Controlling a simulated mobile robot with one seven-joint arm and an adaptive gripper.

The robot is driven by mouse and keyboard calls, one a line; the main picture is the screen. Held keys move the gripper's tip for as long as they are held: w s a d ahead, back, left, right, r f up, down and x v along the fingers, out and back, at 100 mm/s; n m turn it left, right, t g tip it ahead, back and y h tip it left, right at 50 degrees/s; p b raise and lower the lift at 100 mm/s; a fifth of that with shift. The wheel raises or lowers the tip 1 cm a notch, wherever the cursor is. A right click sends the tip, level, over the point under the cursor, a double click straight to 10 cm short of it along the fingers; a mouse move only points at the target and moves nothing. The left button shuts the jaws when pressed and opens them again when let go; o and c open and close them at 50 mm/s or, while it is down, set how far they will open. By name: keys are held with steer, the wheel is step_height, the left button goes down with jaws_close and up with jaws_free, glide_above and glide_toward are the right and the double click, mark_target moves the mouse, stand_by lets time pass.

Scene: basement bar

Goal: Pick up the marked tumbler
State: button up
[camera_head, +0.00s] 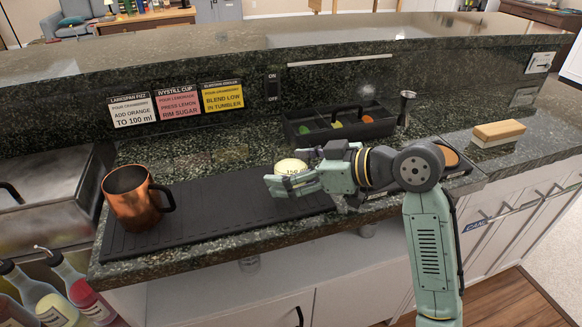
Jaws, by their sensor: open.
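A pale cream tumbler (291,165) with a dark printed mark that looks like "150" stands at the right part of the black bar mat (225,207). My gripper (280,184) reaches in from the right, low at the mat, with its fingers pointing left. The fingers are open and lie around or just in front of the tumbler. They hide its lower part, and I cannot tell whether they touch it.
A copper mug (132,200) stands at the mat's left end. A black caddy (340,126) with fruit and a metal jigger (405,106) are behind my gripper. A wooden block (498,130) lies right. Bottles (72,283) stand lower left.

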steer(key=shift+c, duration=0.3)
steer(key=c, duration=1.5)
